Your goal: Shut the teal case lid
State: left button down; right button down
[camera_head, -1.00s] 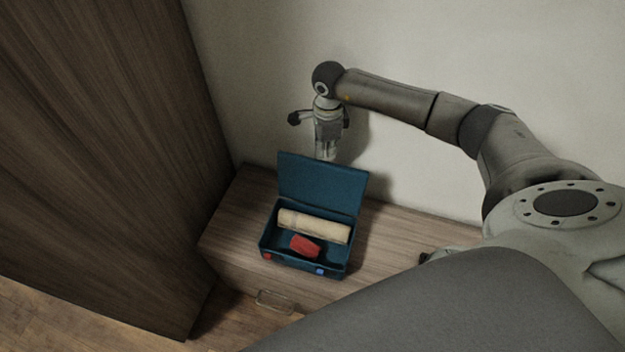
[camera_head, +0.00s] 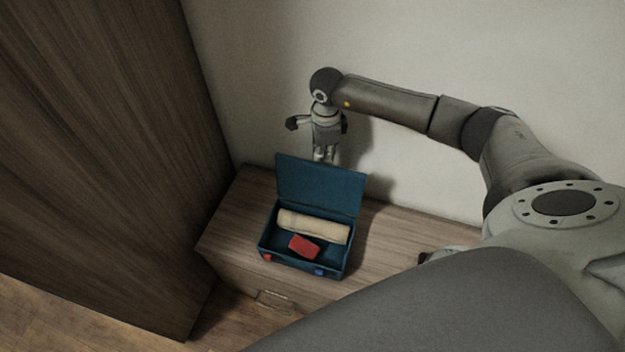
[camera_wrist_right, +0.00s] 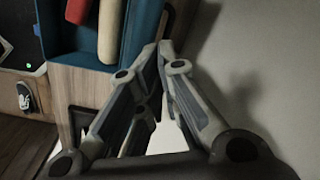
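The teal case (camera_head: 346,262) stands on the wooden cabinet top with its lid (camera_head: 320,186) raised at the back. A cream roll (camera_head: 313,226) and a red block (camera_head: 303,246) lie inside. My right gripper (camera_head: 323,158) points down behind the lid's upper edge, close to the wall, and holds nothing. In the right wrist view its fingertips (camera_wrist_right: 156,48) are together, beside the teal lid (camera_wrist_right: 141,32); I cannot tell whether they touch it. The cream roll (camera_wrist_right: 110,32) and the red block (camera_wrist_right: 77,10) show there too. My left gripper is not in view.
A tall dark wood panel (camera_head: 110,150) stands at the left. The pale wall (camera_head: 270,60) rises close behind the case. The cabinet top (camera_head: 385,240) is clear to the right of the case. A metal handle (camera_head: 277,300) is on the cabinet front.

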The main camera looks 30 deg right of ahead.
jog(key=shift+g, duration=0.3)
jog(key=s+a+f, duration=0.1)
jog(key=s+a, duration=0.1)
jog(key=s+a+f+p, duration=0.1)
jog(key=shift+s+a+f, duration=0.2)
jog(key=shift+s+a, duration=0.2)
jog(key=p, duration=0.6)
send_near(318, 175)
jog(key=shift+s+r, duration=0.5)
jog(key=shift+a, duration=0.3)
jog(key=shift+f, duration=0.15)
dwell(0.6)
